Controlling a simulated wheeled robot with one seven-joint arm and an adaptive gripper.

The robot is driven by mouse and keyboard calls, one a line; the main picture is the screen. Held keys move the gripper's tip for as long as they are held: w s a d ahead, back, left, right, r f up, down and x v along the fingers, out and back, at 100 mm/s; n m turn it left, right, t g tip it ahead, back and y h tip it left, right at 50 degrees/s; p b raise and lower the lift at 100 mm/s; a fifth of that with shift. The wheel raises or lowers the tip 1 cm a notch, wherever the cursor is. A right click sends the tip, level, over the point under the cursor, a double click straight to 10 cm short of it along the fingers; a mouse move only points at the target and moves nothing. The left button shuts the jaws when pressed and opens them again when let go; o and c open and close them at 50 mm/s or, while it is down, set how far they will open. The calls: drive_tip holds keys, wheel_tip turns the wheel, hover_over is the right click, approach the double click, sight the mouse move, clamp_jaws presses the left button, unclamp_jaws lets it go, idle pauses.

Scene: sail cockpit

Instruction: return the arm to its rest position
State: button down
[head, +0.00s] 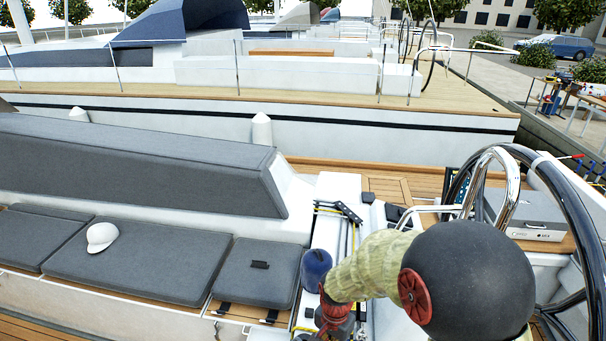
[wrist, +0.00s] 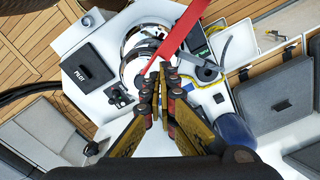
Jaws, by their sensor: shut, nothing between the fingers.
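My gripper (wrist: 163,75) shows in the wrist view with its dark red and yellow fingers together and nothing between them. It points down over a white cockpit console (wrist: 112,100), above a shiny round metal fitting (wrist: 135,62). In the head view my arm, with a cream sleeve and a black rounded joint, reaches down to the left over the console. The fingertips are hidden there.
A blue cylinder (head: 316,266) stands close beside my arm; it also shows in the wrist view (wrist: 235,130). A black steering wheel (head: 570,200) and steel rail (head: 489,180) stand right. Grey cushions (head: 150,262) with a white cap (head: 101,237) lie left.

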drive_tip(key=shift+s+n, duration=0.3)
drive_tip(key=shift+n, duration=0.2)
drive_tip(key=s+d+r+n+t+b, duration=0.2)
drive_tip(key=s+d+r+n+b, duration=0.1)
drive_tip(key=s+b, duration=0.5)
drive_tip(key=s+d+r+n+t+b, duration=0.3)
drive_tip(key=s+d+r+b, duration=0.3)
drive_tip(key=s+b, duration=0.3)
drive_tip(key=b, duration=0.3)
drive_tip(key=shift+d+r+n+t, duration=0.25)
drive_tip(key=shift+r+n+t, duration=0.05)
drive_tip(key=shift+n, duration=0.1)
